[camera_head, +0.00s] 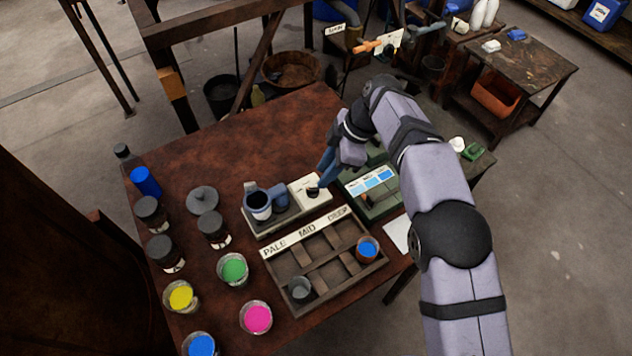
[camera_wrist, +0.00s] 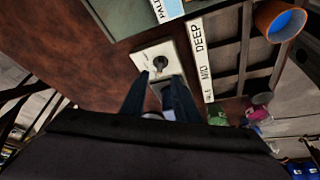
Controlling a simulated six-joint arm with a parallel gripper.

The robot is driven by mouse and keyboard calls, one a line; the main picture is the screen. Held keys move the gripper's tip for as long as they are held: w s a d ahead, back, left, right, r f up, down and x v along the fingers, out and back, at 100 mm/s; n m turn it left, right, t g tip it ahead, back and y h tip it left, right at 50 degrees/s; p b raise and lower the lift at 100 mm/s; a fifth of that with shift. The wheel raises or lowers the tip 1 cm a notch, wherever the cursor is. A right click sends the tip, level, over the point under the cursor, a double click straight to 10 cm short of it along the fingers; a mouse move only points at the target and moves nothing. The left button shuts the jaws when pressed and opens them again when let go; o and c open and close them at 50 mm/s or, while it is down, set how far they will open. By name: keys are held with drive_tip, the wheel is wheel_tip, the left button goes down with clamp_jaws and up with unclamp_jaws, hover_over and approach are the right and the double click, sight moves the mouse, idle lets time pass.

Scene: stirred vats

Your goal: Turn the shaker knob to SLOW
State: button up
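The shaker (camera_head: 270,222) stands on the brown table, with a pale control panel (camera_head: 322,199) at its right end. A dark round knob (camera_head: 313,191) sits on the panel. In the wrist view the knob (camera_wrist: 160,63) lies on the white panel (camera_wrist: 148,53), just beyond my fingertips. The panel marks are too small to read. In the wrist view my gripper (camera_wrist: 160,77) is open, fingers apart with nothing between the tips. I cannot tell whether a finger touches the knob.
A dark blue cup (camera_head: 258,206) sits on the shaker. A wooden tray (camera_head: 330,289) labelled PALE, MID, DEEP lies in front, holding an orange cup with blue contents (camera_head: 367,250). A green case with blue swatches (camera_head: 372,181) stands right. Paint cups and dark bottles crowd the left.

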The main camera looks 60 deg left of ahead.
sight(313, 188)
drive_tip(key=shift+p+x, duration=1)
drive_tip(key=shift+x, duration=2.15)
clamp_jaws()
